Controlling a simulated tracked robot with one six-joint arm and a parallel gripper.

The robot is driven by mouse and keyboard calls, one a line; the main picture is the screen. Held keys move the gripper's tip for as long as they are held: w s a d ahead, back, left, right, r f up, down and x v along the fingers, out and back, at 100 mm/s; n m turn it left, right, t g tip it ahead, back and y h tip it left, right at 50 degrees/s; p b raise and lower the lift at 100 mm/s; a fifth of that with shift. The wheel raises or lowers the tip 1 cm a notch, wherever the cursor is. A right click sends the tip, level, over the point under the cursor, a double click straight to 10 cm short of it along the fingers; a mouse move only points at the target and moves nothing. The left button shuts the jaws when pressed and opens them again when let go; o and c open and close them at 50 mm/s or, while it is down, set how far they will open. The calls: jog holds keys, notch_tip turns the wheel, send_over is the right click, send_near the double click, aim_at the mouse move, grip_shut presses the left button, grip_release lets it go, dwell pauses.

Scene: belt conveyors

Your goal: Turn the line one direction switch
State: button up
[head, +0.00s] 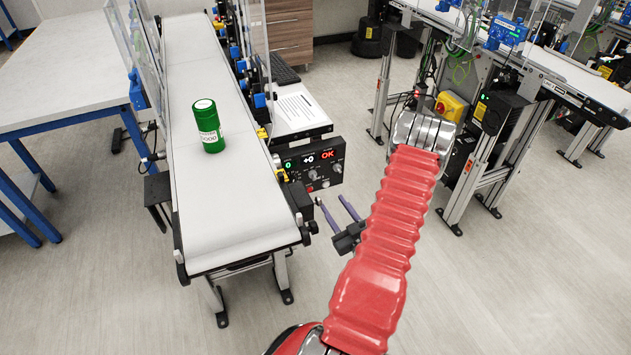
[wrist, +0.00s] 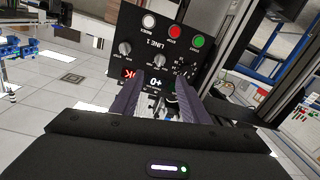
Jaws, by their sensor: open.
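The black line 1 control panel (head: 300,160) hangs on the right side of the near conveyor. In the wrist view the panel (wrist: 150,35) appears upside down, with its "LINE 1" label, a white, a red and a green button, and small grey rotary knobs. One knob (wrist: 125,48) is left of the fingers and another (wrist: 162,58) sits just beyond the fingertips. The labels are too small to tell which is the direction switch. My gripper (head: 331,200) is open and empty in front of the panel, apart from it.
A green can (head: 208,127) stands upright on the white conveyor belt (head: 225,215). A blue-framed table (head: 65,75) is at left, and a second conveyor (head: 560,75) at right. The floor before the panel is clear.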

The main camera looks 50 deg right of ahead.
aim_at(315, 178)
jog(key=x, duration=1.3)
jog(key=shift+w, duration=0.1)
grip_shut()
